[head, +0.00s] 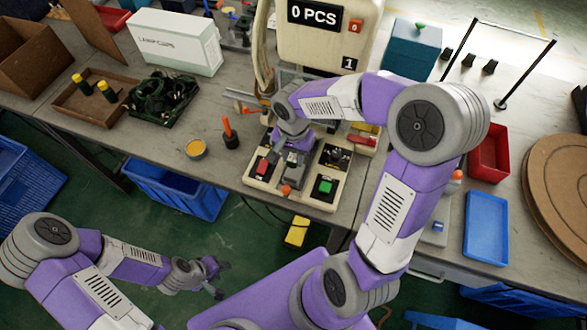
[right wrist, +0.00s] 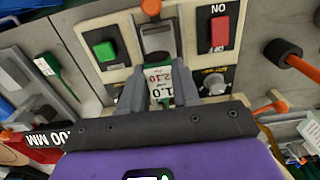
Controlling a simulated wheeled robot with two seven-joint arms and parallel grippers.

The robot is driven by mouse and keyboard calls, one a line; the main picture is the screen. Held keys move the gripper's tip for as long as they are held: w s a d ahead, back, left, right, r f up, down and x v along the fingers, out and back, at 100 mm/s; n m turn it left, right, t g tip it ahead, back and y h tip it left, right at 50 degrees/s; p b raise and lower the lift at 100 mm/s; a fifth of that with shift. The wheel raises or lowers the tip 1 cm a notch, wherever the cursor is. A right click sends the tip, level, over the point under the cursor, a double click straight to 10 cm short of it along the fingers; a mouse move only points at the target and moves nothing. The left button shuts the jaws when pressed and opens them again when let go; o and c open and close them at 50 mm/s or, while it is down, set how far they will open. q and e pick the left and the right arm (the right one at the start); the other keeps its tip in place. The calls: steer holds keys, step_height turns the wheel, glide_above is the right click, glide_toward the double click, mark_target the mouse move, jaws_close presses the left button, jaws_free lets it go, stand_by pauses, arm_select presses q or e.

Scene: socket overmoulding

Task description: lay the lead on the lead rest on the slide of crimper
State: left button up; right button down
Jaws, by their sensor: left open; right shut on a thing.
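The crimper (head: 326,38) stands at the back middle in the head view, with its base panel (head: 262,184) in front. A grey slide (right wrist: 156,38) with an orange knob (right wrist: 151,7) shows in the right wrist view. My right gripper (right wrist: 160,98) is at the slide, shut on a piece with a white label (right wrist: 161,83) between its fingers. In the head view my right gripper (head: 292,152) partly covers the slide. I cannot make out the lead or the lead rest. My left gripper (head: 219,279) is open and empty, in front of the table.
A green button (head: 325,187) and a red button (head: 263,167) flank the slide. A red tray (head: 489,150) and a blue tray (head: 486,228) lie right.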

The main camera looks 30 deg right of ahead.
mark_target(294, 173)
step_height(294, 173, down, 6)
steer(key=shift+r+b, duration=0.2)
steer(key=shift+b, duration=0.6)
steer(key=shift+r, duration=0.1)
steer(key=shift+f, duration=0.25)
steer(key=c, duration=0.8)
jaws_free()
steer(key=shift+r, duration=0.1)
steer(key=shift+r, duration=0.1)
